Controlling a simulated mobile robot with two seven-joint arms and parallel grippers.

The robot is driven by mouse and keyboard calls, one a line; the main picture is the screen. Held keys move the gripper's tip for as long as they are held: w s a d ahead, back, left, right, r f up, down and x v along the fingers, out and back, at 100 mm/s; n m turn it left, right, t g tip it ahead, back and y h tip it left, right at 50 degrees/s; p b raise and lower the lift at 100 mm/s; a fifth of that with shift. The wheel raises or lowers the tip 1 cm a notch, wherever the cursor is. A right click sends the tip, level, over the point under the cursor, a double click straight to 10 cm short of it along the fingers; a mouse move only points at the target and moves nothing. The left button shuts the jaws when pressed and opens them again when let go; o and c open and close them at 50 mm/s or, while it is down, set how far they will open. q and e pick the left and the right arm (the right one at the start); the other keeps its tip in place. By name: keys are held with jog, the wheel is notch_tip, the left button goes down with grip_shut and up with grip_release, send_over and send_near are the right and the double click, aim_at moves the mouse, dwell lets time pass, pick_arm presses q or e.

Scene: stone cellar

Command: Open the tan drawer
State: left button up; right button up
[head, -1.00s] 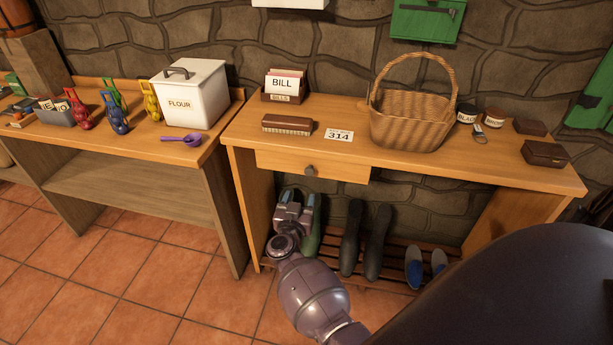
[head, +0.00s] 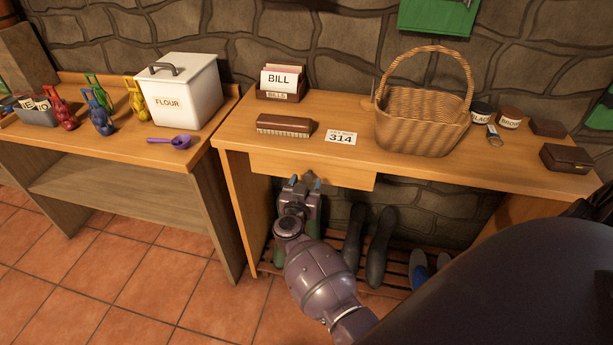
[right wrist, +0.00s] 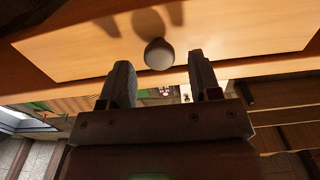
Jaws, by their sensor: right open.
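The tan drawer (head: 318,175) is set under the top of the right-hand table, and its front looks flush and closed. Its front also fills the upper part of the right wrist view (right wrist: 230,40). A round grey knob (right wrist: 158,54) sticks out from it there. My right gripper (head: 304,184) is just below the drawer front in the head view and hides the knob. In the right wrist view the right gripper (right wrist: 164,75) is open and empty, with the knob just beyond its tips, roughly between the two fingers. My left gripper is not in view.
On the tabletop (head: 230,135) are a brush (head: 284,125), a 314 card (head: 340,138), a bill holder (head: 281,92) and a wicker basket (head: 420,130). Dark boots (head: 380,245) stand on the slatted rack below. The floor (head: 150,285) at left front is clear.

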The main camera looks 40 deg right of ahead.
jog(key=shift+w+d, duration=0.45)
jog(key=shift+d, duration=0.05)
grip_shut()
